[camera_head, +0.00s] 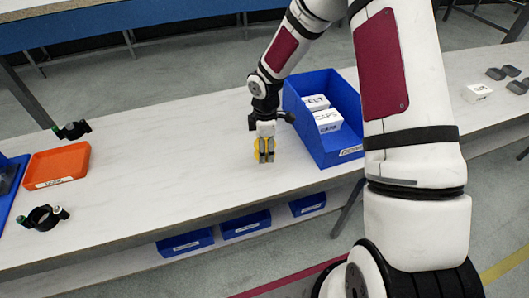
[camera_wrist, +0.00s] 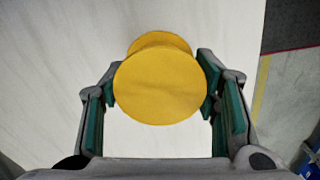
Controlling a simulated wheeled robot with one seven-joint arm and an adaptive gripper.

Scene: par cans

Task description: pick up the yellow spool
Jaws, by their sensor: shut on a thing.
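The yellow spool (camera_wrist: 160,88) fills the middle of the wrist view, with one round flange facing the camera and part of the other flange showing behind it. My gripper (camera_wrist: 162,100) has a finger on each side of the spool and is shut on it. In the head view my gripper (camera_head: 265,156) points down over the white table, left of the blue bin. Only a small yellow part of the spool (camera_head: 257,150) shows there, the rest hidden by the fingers. I cannot tell whether the spool touches the table.
A blue bin (camera_head: 345,158) with white labelled boxes (camera_head: 327,121) stands close to the right of my gripper. An orange tray (camera_head: 57,166) and dark clamps (camera_head: 42,218) lie at the far left. The table (camera_head: 165,160) between is clear. Blue bins (camera_head: 185,242) sit below the front edge.

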